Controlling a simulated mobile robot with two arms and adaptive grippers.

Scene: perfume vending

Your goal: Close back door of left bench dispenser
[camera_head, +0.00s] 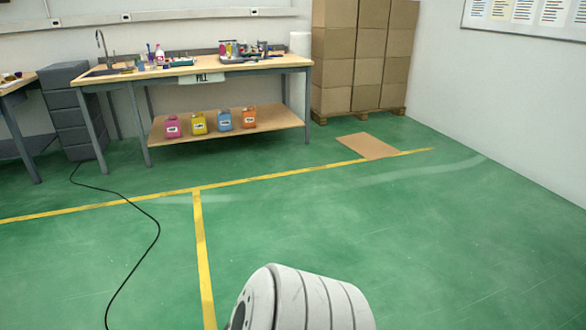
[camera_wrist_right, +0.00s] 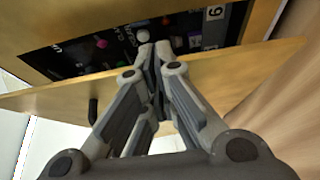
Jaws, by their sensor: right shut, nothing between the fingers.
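In the right wrist view, a wooden panel (camera_wrist_right: 60,97) that looks like the dispenser's back door runs across the picture, standing open. A small dark handle (camera_wrist_right: 93,110) sits at its lower left side. Beyond it, the wooden dispenser body (camera_wrist_right: 75,20) frames a dark opening (camera_wrist_right: 85,55) with small coloured items and white lettering. My right gripper (camera_wrist_right: 153,45) is shut and empty. Its fingers overlap the panel, with the tips in front of the opening; I cannot tell whether they touch anything. The dispenser and both grippers are outside the head view.
In the head view, a workbench (camera_head: 215,73) with a sink and bottles stands at the back, several coloured canisters (camera_head: 198,123) on its lower shelf. Stacked cardboard boxes (camera_head: 355,60) stand right of it. A black cable (camera_head: 158,235) crosses the green floor, otherwise mostly clear.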

